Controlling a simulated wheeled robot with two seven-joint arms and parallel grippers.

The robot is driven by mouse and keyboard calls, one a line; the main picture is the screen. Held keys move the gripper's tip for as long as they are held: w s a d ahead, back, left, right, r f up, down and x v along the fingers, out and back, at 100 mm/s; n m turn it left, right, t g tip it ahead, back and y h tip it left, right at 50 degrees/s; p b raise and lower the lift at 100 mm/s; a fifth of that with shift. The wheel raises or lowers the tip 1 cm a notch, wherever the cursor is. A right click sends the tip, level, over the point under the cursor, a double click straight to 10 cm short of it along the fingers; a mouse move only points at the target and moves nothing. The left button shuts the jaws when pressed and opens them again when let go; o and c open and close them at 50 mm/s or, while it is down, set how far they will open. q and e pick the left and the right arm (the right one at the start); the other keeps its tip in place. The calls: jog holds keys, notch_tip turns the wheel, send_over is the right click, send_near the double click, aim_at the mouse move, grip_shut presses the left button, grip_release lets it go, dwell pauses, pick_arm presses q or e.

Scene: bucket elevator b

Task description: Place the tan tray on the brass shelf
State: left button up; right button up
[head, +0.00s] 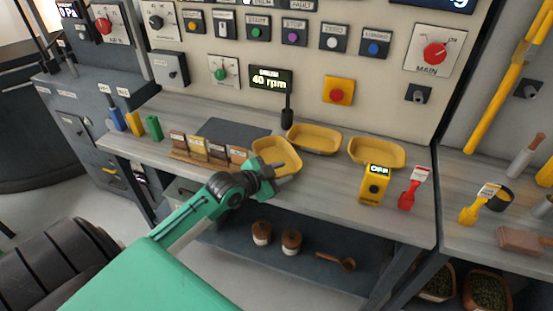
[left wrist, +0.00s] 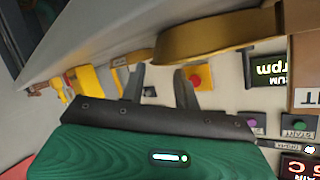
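Three similar yellow-tan trays stand on the grey bench top in the head view: a left one (head: 290,164), a middle one (head: 314,140) and a right one (head: 376,153). I cannot tell which is meant by the tan tray. My left gripper (head: 277,181) is at the near edge of the left tray. In the left wrist view the left gripper's fingers (left wrist: 160,88) are apart with nothing between them, and a tray (left wrist: 225,36) shows close by their tips. Contact cannot be told. No brass shelf can be made out. My right gripper is out of view.
A yellow device (head: 374,187) and a red tagged tool (head: 411,190) stand at the right. A black stalk (head: 287,112) rises behind. A lower shelf (head: 305,277) holds jars and a scoop.

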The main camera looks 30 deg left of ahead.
aim_at(299, 168)
pick_arm(q)
jog(key=x, duration=0.1)
jog(key=p+x, duration=0.1)
jog(key=x, duration=0.1)
jog(key=shift+w+d, duration=0.25)
jog(key=shift+d, duration=0.1)
jog(key=shift+w+d+f, duration=0.15)
jog(key=shift+w+f, duration=0.2)
jog(key=shift+w, duration=0.15)
grip_shut()
